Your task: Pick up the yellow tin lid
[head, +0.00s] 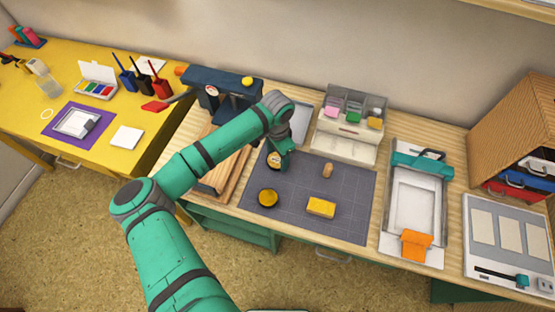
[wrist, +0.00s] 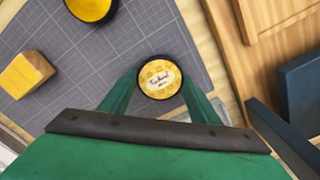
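The yellow tin lid (head: 274,159) is round with a dark rim and a printed yellow label. It lies at the left back of the grey mat, partly beside my gripper in the head view. In the wrist view the lid (wrist: 160,77) shows label up between my fingertips. My gripper (wrist: 161,84) is open, with one finger on each side of the lid. Whether the fingers touch its rim, I cannot tell. My gripper (head: 285,158) is over the mat in the head view, its fingers mostly hidden.
A round yellow inkpad tin (head: 268,197), a yellow block (head: 321,207) and a small wooden piece (head: 327,170) are on the grey mat (head: 350,195). A dark press (head: 225,84) and wooden board (head: 232,172) stand left. A drawer organiser (head: 345,148) is behind.

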